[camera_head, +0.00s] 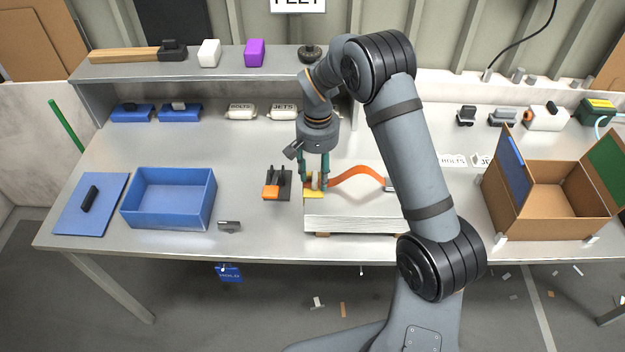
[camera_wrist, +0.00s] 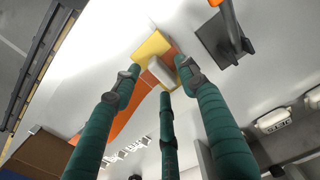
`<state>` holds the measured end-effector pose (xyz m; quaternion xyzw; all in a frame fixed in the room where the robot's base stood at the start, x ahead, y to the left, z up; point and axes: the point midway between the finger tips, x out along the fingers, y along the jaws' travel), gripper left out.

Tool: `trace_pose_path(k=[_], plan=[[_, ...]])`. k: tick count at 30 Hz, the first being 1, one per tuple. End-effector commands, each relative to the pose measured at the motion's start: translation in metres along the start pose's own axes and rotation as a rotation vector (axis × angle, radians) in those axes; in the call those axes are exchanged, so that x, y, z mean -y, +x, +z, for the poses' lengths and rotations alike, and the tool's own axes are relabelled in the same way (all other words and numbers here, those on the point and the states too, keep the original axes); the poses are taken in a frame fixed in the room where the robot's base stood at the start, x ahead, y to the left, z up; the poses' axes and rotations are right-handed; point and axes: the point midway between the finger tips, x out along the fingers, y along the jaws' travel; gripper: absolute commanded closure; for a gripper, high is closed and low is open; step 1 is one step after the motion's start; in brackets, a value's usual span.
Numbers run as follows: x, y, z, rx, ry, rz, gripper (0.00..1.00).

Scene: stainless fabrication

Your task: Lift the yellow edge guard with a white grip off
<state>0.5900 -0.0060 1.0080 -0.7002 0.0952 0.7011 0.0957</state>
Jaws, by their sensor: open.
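The yellow edge guard (camera_head: 313,194) sits on the near left corner of a stack of pale sheets (camera_head: 350,219). In the wrist view the yellow guard (camera_wrist: 153,47) shows with its white grip (camera_wrist: 161,72) standing on it. My gripper (camera_head: 314,184) is right above the guard, pointing down. In the wrist view the green fingers of my gripper (camera_wrist: 158,75) are spread around the white grip, with gaps visible. Whether any finger touches the grip cannot be told. The fingers partly hide the grip in the head view.
An orange strap (camera_head: 357,172) runs over the stack beside the guard. A dark plate with an orange block (camera_head: 271,192) stands close left. A blue bin (camera_head: 168,198) is further left, an open cardboard box (camera_head: 547,205) at right.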

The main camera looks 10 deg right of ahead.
Motion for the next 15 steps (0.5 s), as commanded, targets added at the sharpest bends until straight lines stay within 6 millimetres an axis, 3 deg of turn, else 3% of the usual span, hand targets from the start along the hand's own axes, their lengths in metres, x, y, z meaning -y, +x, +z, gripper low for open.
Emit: trace_pose_path(k=[6,15], plan=[[-0.0001,0.001,-0.0002,-0.001,0.0,0.0,0.58],[-0.0001,0.0007,-0.0002,-0.001,0.0,0.0,0.75]])
